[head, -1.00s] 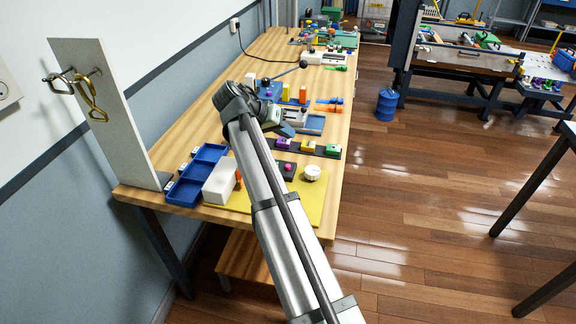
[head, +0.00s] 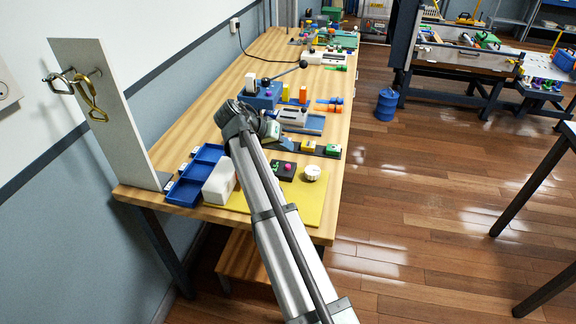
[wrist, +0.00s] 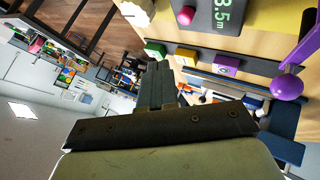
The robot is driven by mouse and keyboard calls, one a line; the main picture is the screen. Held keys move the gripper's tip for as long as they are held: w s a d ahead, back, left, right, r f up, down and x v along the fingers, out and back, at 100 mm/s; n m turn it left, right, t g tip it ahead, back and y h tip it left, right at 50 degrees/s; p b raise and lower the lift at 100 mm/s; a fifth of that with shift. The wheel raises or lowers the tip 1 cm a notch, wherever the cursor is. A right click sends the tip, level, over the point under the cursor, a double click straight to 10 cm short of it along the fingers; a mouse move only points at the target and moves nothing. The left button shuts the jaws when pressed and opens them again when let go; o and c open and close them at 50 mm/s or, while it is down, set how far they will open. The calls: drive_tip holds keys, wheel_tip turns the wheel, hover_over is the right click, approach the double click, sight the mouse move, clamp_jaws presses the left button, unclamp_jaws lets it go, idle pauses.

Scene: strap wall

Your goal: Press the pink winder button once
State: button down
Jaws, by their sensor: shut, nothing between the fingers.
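The pink button (head: 288,167) sits on a dark box (head: 290,176) on the yellow mat, near the front of the bench. In the wrist view the pink button (wrist: 186,15) is at the top edge, on the dark box (wrist: 222,22) with a "3.5 m" marking. My gripper (wrist: 158,80) is shut and empty. Its tip points toward the row of coloured blocks and is apart from the button. In the head view my gripper is largely hidden behind my wrist, left of and farther back than the button.
A white round dial (head: 312,173) stands right of the dark box. A white block (head: 219,181) and a blue tray (head: 196,174) are to the left. Yellow (head: 308,146) and green (head: 332,149) blocks lie on a dark strip behind. A purple ball (wrist: 287,88) is close in the wrist view.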

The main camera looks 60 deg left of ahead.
drive_tip(key=shift+f, duration=1.9)
drive_tip(key=shift+f, duration=0.15)
idle(0.6)
drive_tip(key=shift+f, duration=0.3)
drive_tip(key=shift+f, duration=0.5)
idle(0.9)
drive_tip(key=shift+r, duration=0.1)
idle(0.3)
drive_tip(key=shift+r, duration=0.85)
drive_tip(key=shift+r, duration=0.1)
drive_tip(key=shift+r, duration=2.4)
